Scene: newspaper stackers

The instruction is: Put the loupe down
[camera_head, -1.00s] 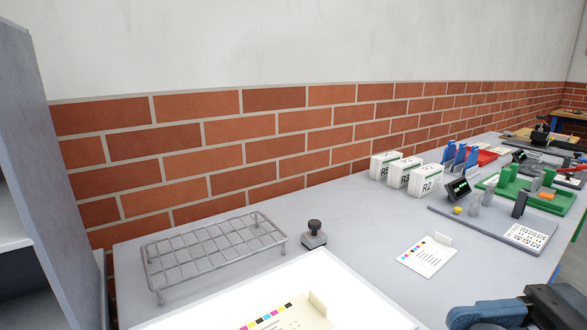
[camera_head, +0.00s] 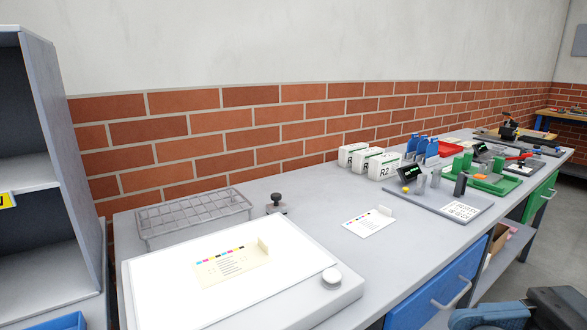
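No loupe can be made out for certain. A small dark piece with a rounded knob on a square base (camera_head: 276,204) stands on the bench beside the wire rack; I cannot tell whether it is a loupe or a stamp. A white round piece (camera_head: 331,278) sits at the right corner of the light table (camera_head: 180,300). A blue and black part of my arm shows at the bottom right edge. My gripper's fingers are out of view, so what they hold is hidden.
A printed card with colour patches (camera_head: 232,268) lies on the light table. A wire rack (camera_head: 190,213) stands behind it. Another card (camera_head: 367,222), white boxes (camera_head: 380,165) and a grey plate with small instruments (camera_head: 455,207) are further right. Bare bench (camera_head: 315,225) lies between. A shelf unit (camera_head: 70,130) stands left.

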